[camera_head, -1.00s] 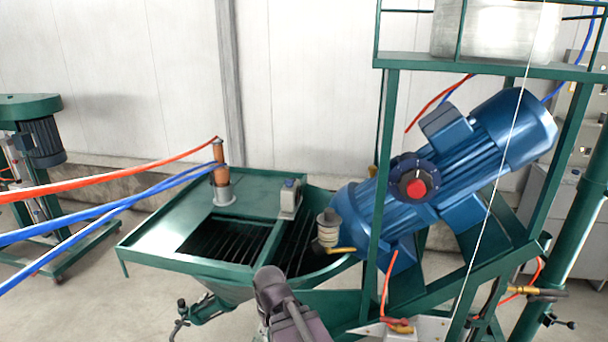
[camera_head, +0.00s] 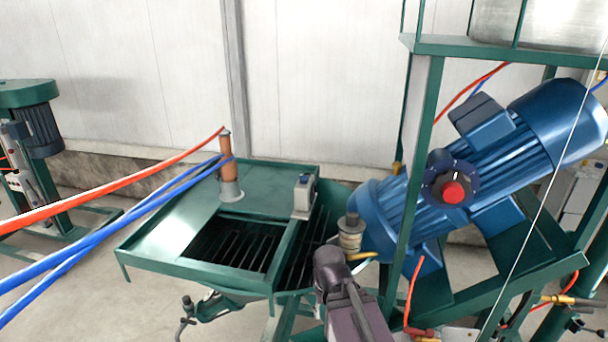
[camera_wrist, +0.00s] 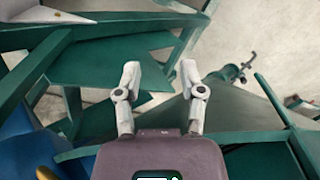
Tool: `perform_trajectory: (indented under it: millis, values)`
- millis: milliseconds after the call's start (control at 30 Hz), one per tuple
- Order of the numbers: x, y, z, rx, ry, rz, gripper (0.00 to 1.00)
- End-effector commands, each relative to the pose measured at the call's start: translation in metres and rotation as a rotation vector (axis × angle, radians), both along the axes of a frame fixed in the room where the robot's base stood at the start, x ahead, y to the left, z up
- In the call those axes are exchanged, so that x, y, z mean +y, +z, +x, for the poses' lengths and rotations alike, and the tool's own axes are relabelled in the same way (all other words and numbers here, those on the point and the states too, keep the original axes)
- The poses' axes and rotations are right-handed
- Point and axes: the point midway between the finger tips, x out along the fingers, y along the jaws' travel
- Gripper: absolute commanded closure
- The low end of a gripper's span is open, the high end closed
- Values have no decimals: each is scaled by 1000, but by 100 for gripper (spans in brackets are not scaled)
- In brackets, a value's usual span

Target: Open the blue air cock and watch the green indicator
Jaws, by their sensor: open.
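My gripper (camera_wrist: 161,78) is open and empty in the wrist view. Its two pale fingers stand apart above green frame bars and a green panel. In the head view only my dark wrist shows, in front of the hopper's right side; the fingers are hidden there. I cannot clearly make out a blue air cock or a green indicator. A small grey box with a blue top (camera_head: 304,196) sits on the hopper edge. A red knob on a dark blue collar (camera_head: 452,190) sits in front of the blue motor.
The green hopper (camera_head: 165,232) with a dark grate stands in the middle. The large blue motor (camera_head: 525,135) and green frame (camera_head: 422,110) fill the right. Brass fittings (camera_head: 570,300) are at lower right. Red and blue hoses (camera_head: 100,232) cross the left.

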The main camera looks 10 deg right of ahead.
Motion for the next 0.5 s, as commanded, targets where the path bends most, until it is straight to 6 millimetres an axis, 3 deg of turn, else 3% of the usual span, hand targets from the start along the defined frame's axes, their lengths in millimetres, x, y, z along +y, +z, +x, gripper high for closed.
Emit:
perform_trajectory:
  millis: [267, 500]
  values:
    - [0, 1, 0, 0, 0, 0, 49]
    - [0, 18, 2, -3, 1, 0, 49]
